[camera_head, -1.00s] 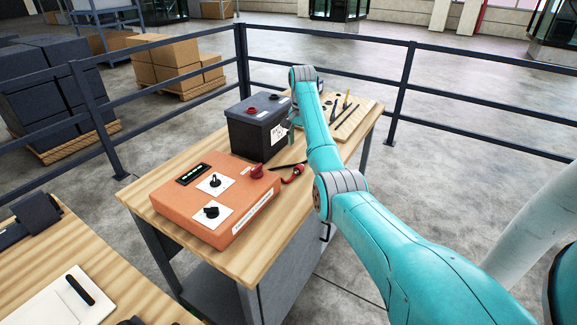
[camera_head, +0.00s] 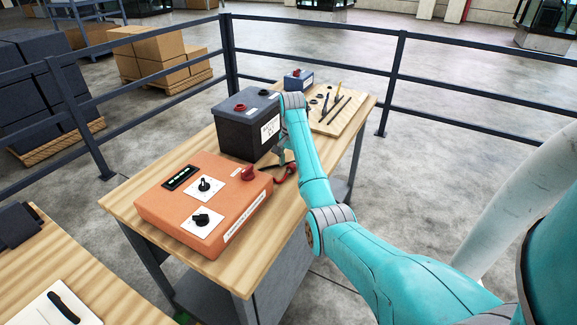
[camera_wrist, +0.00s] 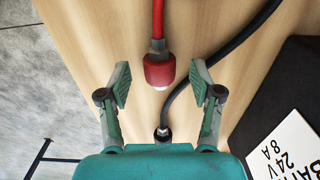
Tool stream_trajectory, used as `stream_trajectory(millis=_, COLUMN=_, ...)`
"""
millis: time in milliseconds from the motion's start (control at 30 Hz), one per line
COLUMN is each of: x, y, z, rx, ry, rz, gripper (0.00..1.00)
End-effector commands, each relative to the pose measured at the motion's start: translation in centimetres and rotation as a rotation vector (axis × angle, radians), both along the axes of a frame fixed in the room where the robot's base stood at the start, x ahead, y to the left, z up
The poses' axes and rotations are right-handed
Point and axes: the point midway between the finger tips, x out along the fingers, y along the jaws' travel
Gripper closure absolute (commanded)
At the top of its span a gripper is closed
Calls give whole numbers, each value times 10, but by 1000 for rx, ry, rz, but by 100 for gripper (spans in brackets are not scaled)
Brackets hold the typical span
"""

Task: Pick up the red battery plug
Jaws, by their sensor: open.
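The red battery plug (camera_wrist: 159,72) lies on the wooden table top, with its red cable running away from it to the top of the wrist view. My gripper (camera_wrist: 160,82) is open, with one green finger on each side of the plug and a gap to both. There my gripper (camera_head: 279,156) is mostly hidden behind the wrist.
The dark battery (camera_head: 238,125) stands close beside my gripper; its label shows in the wrist view. A black cable (camera_wrist: 215,67) curves past the right finger to a black plug (camera_wrist: 163,134). An orange control box (camera_head: 180,217) and a wooden tool board (camera_head: 350,118) share the table.

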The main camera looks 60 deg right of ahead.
Motion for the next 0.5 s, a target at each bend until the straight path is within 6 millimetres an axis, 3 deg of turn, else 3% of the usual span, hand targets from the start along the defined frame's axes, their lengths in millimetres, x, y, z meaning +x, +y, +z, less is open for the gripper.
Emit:
stream_trajectory(millis=367, x=-5, y=3, z=-10, rx=-1, ry=-1, rz=-2, gripper=35)
stream_trajectory(millis=500, x=-5, y=3, z=-10, rx=0, ry=0, rz=-2, gripper=65)
